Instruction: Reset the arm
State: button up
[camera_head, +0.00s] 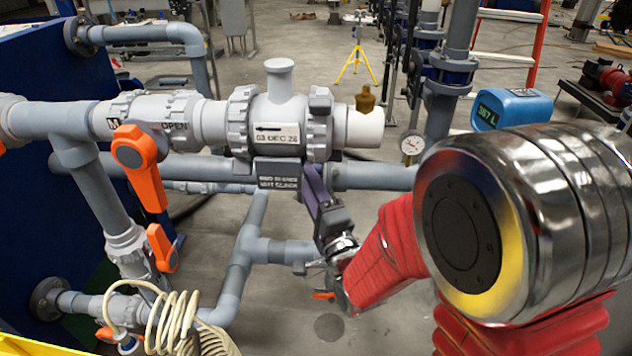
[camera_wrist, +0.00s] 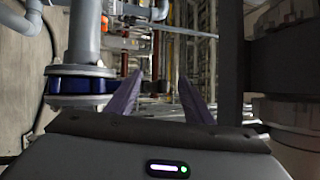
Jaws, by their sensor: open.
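My gripper (camera_head: 314,190) is in the middle of the head view, with purple fingers pointing up beside the underside of the grey valve body (camera_head: 283,120). In the wrist view my gripper (camera_wrist: 170,100) shows two purple fingers spread apart with nothing between them. My red arm comes in from the right of the head view. In the head view the fingers overlap the valve's dark label block (camera_head: 277,172); I cannot tell whether they touch it.
Grey pipes fill the left and middle. An orange valve handle (camera_head: 140,165) hangs at the left. A pressure gauge (camera_head: 412,146), a blue meter (camera_head: 510,108) and a coiled cream hose (camera_head: 180,325) are nearby. A flanged pipe (camera_wrist: 82,85) stands left of the fingers in the wrist view.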

jog(key=shift+w+d, duration=0.35)
jog(key=shift+d, duration=0.3)
